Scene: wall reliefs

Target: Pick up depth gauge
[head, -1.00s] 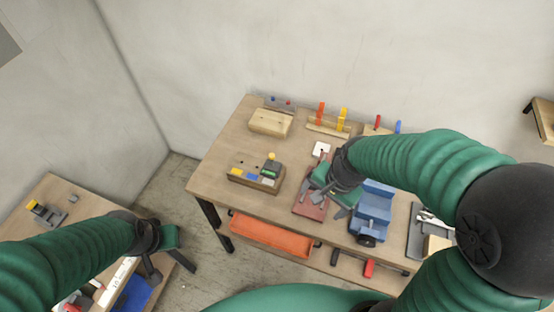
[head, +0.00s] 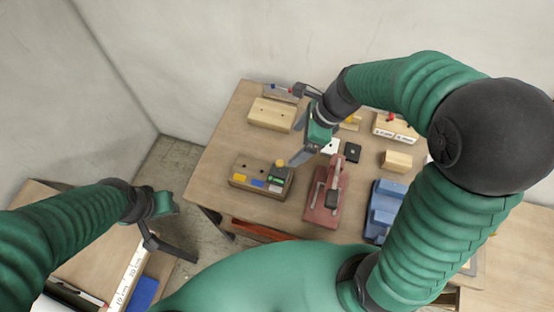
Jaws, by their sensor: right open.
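A small dark green piece with a yellow top (head: 278,174) stands at the right end of a wooden block holder (head: 240,183); it may be the depth gauge, but I cannot tell for sure. My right gripper (head: 291,126) is open and empty over the table, behind the holder. One of its fingers points down close to the yellow top; I cannot tell whether they touch. My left gripper (head: 172,240) hangs at the left, over the gap beside the side table. Its finger spread is unclear.
A side table (head: 65,270) stands at left. The table's left end is clear.

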